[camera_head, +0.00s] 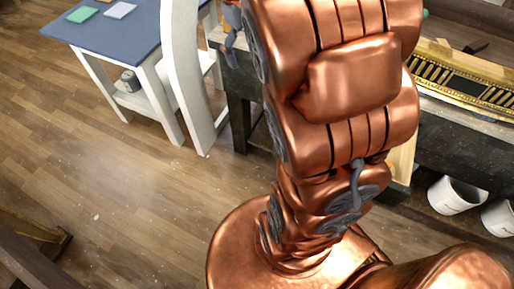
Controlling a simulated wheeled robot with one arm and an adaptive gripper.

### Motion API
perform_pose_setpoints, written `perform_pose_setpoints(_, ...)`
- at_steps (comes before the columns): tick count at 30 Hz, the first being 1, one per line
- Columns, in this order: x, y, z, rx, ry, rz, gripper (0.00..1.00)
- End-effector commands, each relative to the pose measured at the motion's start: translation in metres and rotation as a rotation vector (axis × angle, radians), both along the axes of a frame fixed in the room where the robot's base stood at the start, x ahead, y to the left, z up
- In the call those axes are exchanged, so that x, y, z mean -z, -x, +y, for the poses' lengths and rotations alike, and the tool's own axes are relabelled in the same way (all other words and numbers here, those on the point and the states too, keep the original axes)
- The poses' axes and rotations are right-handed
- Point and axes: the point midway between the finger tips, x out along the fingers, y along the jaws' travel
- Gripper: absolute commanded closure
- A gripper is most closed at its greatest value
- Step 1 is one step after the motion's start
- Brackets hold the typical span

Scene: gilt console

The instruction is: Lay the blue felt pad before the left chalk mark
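A small green pad (82,14) and a pale bluish-white pad (120,9) lie flat and apart on a blue-topped table (118,38) at the upper left. I cannot tell whether the pale one is the blue felt pad. No chalk mark can be made out. My copper arm fills the middle and lower right and hides much of what lies behind it. My gripper does not show, so its state and anything it holds are unseen.
A pale curved upright (186,80) stands beside the table. A dark bench (455,125) at the right bears a gilt ornamented piece (485,92). Two white buckets stand below it, one here (452,197). A dark wooden piece (30,260) is at lower left. The wooden floor (110,190) between is clear.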

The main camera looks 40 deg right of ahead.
Motion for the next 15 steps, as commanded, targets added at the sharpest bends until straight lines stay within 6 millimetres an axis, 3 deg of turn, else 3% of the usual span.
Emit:
perform_pose_setpoints(6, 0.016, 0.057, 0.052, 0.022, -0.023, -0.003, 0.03)
perform_pose_setpoints(15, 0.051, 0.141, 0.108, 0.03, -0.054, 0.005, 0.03)
